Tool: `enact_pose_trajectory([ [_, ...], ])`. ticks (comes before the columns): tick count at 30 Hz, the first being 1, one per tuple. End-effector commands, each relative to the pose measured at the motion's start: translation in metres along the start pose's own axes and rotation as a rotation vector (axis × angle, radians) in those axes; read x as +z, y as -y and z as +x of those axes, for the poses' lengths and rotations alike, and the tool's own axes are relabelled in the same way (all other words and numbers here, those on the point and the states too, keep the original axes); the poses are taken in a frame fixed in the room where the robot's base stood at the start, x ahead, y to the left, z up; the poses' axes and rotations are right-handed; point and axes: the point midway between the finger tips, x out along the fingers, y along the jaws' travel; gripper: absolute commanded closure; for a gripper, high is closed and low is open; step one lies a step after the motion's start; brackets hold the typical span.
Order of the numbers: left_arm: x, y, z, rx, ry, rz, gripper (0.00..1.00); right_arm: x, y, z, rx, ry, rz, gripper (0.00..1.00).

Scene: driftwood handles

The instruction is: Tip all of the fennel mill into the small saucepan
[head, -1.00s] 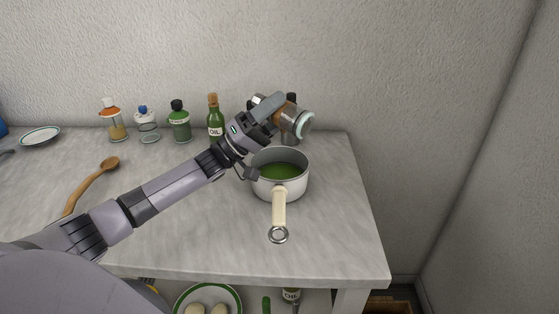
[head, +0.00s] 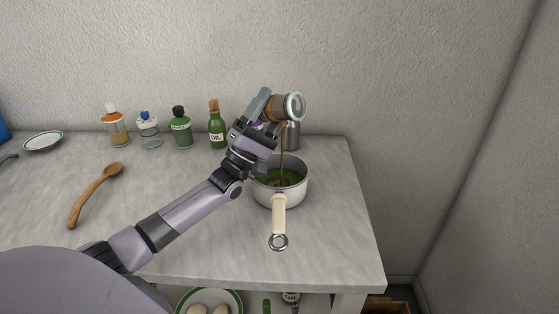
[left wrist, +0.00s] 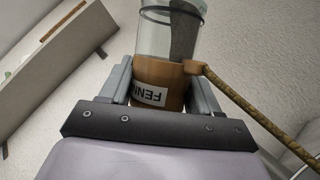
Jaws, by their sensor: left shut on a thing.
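My left gripper (head: 263,110) is shut on the fennel mill (head: 283,107), above the small saucepan (head: 290,195). The mill is tilted, and a thin brown stream runs down from it into the saucepan. In the left wrist view the mill (left wrist: 160,78) sits between both fingers, with a "FENN" label upside down, glass at one end and a brown stream leaving a small spout. The saucepan stands upright on the worktop with green contents and a cream handle pointing to the front. My right gripper is not in view.
An oil bottle (head: 216,128), a green bottle (head: 181,130) and other jars stand along the wall. A dark grey container (head: 293,136) stands behind the saucepan. A wooden spoon (head: 92,193) lies at left. The worktop (head: 335,240) is clear right of the saucepan.

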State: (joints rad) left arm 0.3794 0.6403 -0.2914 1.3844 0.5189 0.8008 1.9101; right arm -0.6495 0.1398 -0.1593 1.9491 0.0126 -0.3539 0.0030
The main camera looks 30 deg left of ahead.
Motion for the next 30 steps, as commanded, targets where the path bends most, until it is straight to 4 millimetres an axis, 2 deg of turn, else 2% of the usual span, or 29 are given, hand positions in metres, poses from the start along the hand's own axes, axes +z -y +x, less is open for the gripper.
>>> enact_pose_trajectory([
  [4,-0.002,-0.012,0.011,0.049,-0.121,-0.116,0.74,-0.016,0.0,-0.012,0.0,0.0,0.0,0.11],
  [19,-0.01,-0.001,-0.004,0.164,-0.423,-0.395,0.74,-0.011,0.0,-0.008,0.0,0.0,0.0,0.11],
  [30,-0.011,-0.002,-0.003,0.16,-0.414,-0.384,0.74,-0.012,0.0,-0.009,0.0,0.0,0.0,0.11],
])
